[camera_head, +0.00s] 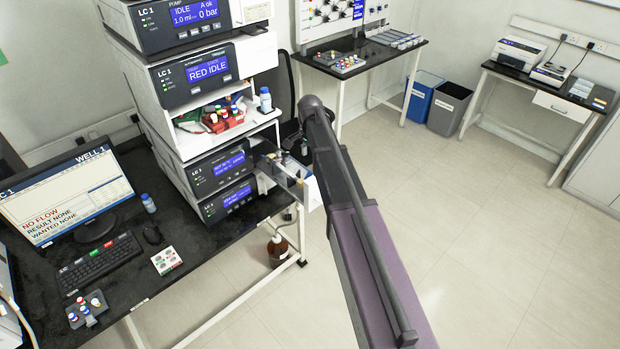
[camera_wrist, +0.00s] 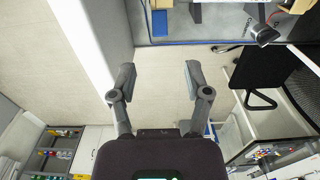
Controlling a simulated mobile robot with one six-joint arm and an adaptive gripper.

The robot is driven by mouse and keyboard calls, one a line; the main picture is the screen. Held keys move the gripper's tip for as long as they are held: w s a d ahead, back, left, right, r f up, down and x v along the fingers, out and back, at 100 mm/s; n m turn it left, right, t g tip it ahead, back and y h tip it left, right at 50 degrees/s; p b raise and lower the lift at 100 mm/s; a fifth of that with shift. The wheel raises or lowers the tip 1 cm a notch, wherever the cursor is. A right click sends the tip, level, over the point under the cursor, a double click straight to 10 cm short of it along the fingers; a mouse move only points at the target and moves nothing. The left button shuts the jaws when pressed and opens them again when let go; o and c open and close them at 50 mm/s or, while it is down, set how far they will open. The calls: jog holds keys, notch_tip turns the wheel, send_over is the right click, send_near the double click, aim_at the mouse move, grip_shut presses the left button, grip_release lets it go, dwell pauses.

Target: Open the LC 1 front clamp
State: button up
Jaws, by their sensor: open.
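The LC 1 stack (camera_head: 195,110) of white instrument modules stands on the dark bench in the head view. A pulled-out white compartment (camera_head: 311,192) juts from its lower right side, with a slim pale rod-like part (camera_head: 287,168) in it. The front clamp is too small to make out for certain there. My gripper (camera_wrist: 158,80) is open and empty in the wrist view, its two fingers apart over pale floor. A grey panel with a blue edge and small fittings (camera_wrist: 215,28) lies beyond the fingertips. In the head view my arm hides most of the gripper.
A monitor (camera_head: 68,192), keyboard (camera_head: 100,262) and vial racks share the left bench. A brown bottle (camera_head: 277,248) stands below it. A black chair (camera_wrist: 275,85) is at the right of the wrist view. Open floor (camera_head: 480,215) lies right of my arm.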

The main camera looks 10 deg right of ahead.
aim_at(310, 173)
jog(key=shift+f+b, duration=4.05)
jog(key=shift+f, duration=0.3)
grip_shut()
